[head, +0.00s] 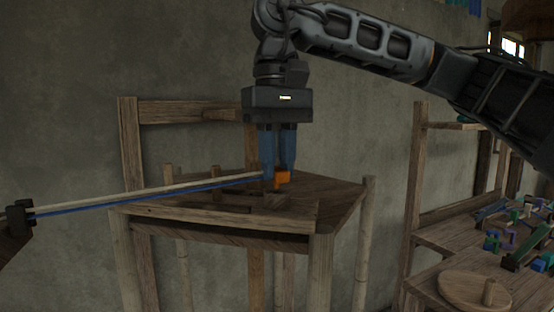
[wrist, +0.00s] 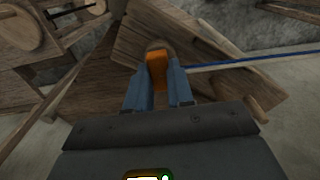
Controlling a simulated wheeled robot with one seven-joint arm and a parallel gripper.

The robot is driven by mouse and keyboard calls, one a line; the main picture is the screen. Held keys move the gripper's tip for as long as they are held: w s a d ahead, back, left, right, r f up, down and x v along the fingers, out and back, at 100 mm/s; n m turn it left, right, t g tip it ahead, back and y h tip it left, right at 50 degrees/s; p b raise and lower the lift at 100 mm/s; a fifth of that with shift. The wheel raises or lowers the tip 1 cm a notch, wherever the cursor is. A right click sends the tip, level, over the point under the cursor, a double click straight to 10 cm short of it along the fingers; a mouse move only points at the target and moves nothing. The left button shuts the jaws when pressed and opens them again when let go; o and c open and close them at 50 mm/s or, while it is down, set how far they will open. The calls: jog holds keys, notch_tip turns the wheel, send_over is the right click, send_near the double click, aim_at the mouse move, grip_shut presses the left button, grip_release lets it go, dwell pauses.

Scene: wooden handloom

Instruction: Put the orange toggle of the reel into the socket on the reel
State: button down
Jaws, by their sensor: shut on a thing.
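My gripper (head: 279,172) points straight down over the wooden loom table, its blue fingers close together. It is shut on the orange toggle (head: 283,180), a small block at the fingertips. In the wrist view the orange toggle (wrist: 157,70) sits between the blue fingertips (wrist: 158,82). A rounded brown end (wrist: 158,45) shows just beyond the toggle; it may be part of the reel. Pale and blue warp bands (head: 150,190) run from the left to the fingertips. The socket cannot be made out, and I cannot tell whether the toggle touches the reel.
The loom table (head: 335,195) has posts and a back frame (head: 128,150) close around my gripper. At right, a bench (head: 430,290) holds a round wooden disc with a knob (head: 475,290) and several small coloured pieces (head: 500,240). A dark clamp (head: 18,217) holds the bands' left end.

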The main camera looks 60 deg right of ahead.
jog(key=shift+f, duration=0.2)
jog(key=shift+f+b, duration=0.55)
jog(key=shift+b, duration=0.1)
dwell(0.4)
jog(key=shift+c, duration=2.2)
grip_release()
jog(key=shift+r, duration=0.15)
jog(key=shift+r+p, duration=2.1)
jog(key=shift+r, duration=1.3)
